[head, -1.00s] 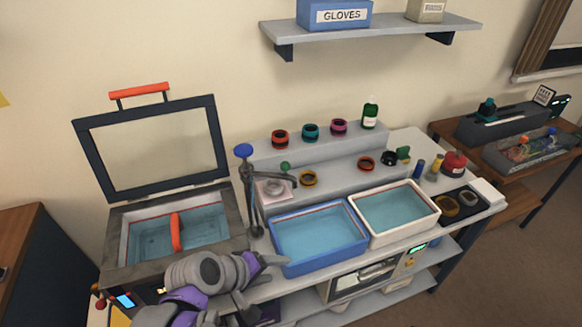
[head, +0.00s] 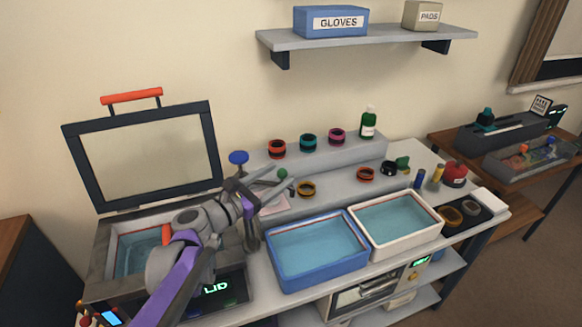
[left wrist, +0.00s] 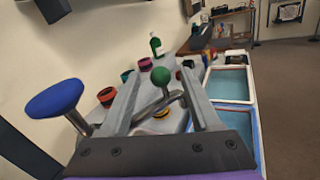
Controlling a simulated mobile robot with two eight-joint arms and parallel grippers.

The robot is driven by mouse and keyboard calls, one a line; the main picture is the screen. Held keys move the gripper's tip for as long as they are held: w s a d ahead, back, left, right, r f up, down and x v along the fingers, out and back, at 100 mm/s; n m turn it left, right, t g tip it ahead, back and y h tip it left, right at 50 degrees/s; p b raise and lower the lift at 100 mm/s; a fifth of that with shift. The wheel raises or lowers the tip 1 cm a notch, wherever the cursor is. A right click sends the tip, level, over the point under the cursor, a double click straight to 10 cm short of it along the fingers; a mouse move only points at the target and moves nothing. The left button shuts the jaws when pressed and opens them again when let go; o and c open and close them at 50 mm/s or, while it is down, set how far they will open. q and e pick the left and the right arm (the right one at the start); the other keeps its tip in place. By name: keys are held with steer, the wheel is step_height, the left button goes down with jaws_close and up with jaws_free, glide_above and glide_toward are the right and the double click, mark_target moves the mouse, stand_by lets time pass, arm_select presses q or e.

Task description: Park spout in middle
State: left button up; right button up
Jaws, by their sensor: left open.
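The tap stands between the open-lidded tank and the blue basin. Its blue knob (head: 238,157) tops the post, and its metal spout carries a green ball (head: 282,174) and points right in the head view. My left gripper (head: 262,186) is open at the spout and partly hides it and the post. In the left wrist view, the green ball (left wrist: 163,77) and the bent spout tube (left wrist: 165,108) show between the open fingers (left wrist: 160,80). The blue knob (left wrist: 56,98) is left of them. I cannot tell whether a finger touches the spout. My right gripper is not in view.
The blue basin (head: 318,284) and the white basin (head: 402,250) hold water, side by side. The tank's raised lid (head: 148,160) stands at left. Coloured rings, such as the red one (head: 277,148), and a green bottle (head: 368,124) stand on the steps behind.

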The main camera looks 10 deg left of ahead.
mark_target(286, 171)
arm_select(q)
steer(key=x, duration=0.5)
steer(key=shift+w+d, duration=0.15)
steer(key=shift+w, duration=0.15)
jaws_close()
stand_by(1.1)
